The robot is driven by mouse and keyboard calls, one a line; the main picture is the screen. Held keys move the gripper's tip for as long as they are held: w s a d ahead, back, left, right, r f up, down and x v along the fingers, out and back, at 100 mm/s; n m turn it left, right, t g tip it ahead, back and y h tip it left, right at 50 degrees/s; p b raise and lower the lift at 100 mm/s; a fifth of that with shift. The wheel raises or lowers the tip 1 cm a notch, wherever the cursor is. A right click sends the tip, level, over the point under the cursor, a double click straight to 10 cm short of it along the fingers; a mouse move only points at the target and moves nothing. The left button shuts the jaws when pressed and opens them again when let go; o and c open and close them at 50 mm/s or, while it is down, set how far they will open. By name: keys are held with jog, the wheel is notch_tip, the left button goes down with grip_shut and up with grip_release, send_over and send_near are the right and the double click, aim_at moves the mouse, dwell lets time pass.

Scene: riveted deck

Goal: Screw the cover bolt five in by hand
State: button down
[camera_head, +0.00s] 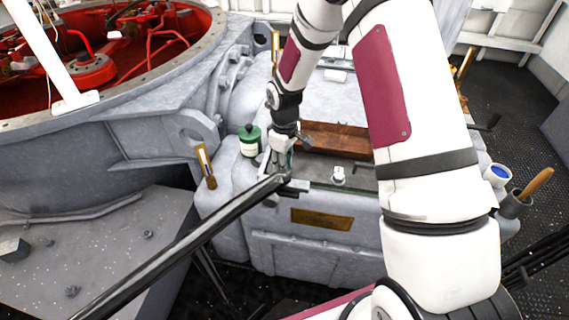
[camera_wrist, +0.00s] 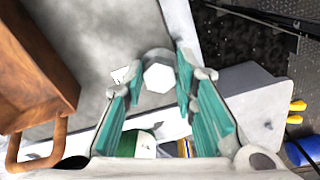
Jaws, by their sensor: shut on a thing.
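The cover bolt (camera_wrist: 158,77) shows a pale hex head between my fingertips in the wrist view. It stands on the grey cover plate near a corner, with a round collar behind the head. My gripper (camera_wrist: 155,80) has teal-padded fingers and is shut on this bolt. In the head view my gripper (camera_head: 282,158) points down at the front left corner of the grey housing, and the bolt is hidden there. How deep the bolt sits cannot be seen. Another pale bolt-like fitting (camera_head: 339,175) stands on the housing's front edge.
A rusty brown box (camera_head: 340,139) lies on the housing behind my gripper; its handle (camera_wrist: 38,148) shows in the wrist view. A green-lidded jar (camera_head: 250,140) stands left. A dark bar (camera_head: 180,245) runs toward my gripper. A cup with a wooden handle (camera_head: 535,184) is at right.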

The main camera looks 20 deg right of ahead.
jog(key=m, duration=0.5)
jog(key=shift+w+a+r+m+b, duration=0.15)
jog(key=shift+m+b, duration=0.15)
jog(key=shift+b, duration=0.05)
jog(key=m, duration=0.6)
jog(key=shift+a, duration=0.1)
jog(key=m, duration=0.6)
jog(key=shift+a+m, duration=0.1)
jog(key=shift+m, duration=0.2)
jog(key=m, duration=0.5)
jog(key=shift+w+p, duration=0.15)
jog(key=shift+p, duration=0.15)
jog(key=m, duration=0.5)
jog(key=shift+w+m+p, duration=0.1)
jog(key=shift+m+p, duration=0.25)
jog(key=shift+m, duration=0.05)
jog(key=m, duration=0.6)
jog(key=shift+w+p, duration=0.1)
jog(key=shift+p, duration=0.2)
jog(key=m, duration=1.1)
jog(key=shift+d+m, duration=0.3)
